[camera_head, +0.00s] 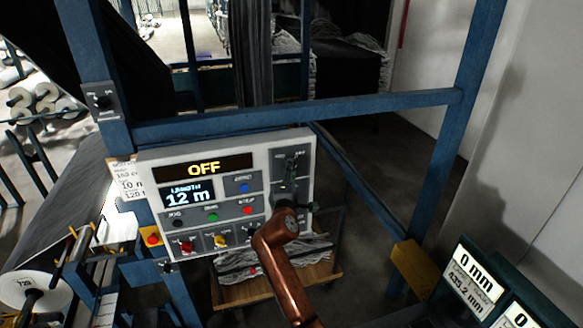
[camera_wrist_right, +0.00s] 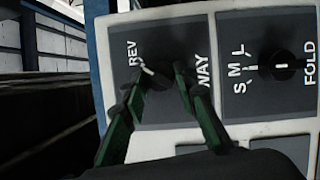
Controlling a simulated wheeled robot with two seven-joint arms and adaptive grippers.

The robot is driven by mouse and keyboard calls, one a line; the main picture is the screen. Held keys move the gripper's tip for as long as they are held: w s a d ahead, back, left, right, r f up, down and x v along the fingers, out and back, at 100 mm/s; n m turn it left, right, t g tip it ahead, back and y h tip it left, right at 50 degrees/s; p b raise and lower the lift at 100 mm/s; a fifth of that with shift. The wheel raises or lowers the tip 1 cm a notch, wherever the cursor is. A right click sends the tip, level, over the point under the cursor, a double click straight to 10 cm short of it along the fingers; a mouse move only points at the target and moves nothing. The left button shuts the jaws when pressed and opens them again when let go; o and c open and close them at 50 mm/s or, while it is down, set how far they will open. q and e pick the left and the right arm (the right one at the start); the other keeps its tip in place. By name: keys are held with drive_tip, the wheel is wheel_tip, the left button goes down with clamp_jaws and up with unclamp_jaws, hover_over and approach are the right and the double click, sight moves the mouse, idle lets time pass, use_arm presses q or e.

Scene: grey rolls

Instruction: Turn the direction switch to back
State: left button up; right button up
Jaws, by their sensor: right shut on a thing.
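The direction switch is a dark round knob (camera_wrist_right: 158,73) on a dark plate of the control panel (camera_head: 150,165). In the right wrist view "REV" shows at its left and letters ending in "WAY", partly covered, at its right. A short white mark on the knob points to the upper left, towards "REV". My right gripper (camera_wrist_right: 157,88) has its two green-and-black fingers on either side of the knob, shut on it. In the head view my right gripper (camera_head: 289,187) is at the panel's right part and hides much of the switch. My left gripper is not in view.
A second knob (camera_wrist_right: 281,67) marked "S M L" and "FOLD" sits right of the switch. The panel's display (camera_head: 204,168) reads "OFF". Coloured buttons lie left of my gripper. Blue frame bars (camera_head: 300,111) run behind and around the panel.

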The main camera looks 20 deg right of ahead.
drive_tip(key=shift+m+g+p, duration=0.3)
drive_tip(key=shift+m+p, duration=0.1)
drive_tip(key=shift+m, duration=0.3)
drive_tip(key=o, duration=1.2)
drive_tip(key=shift+c, duration=0.2)
drive_tip(key=v, duration=1.2)
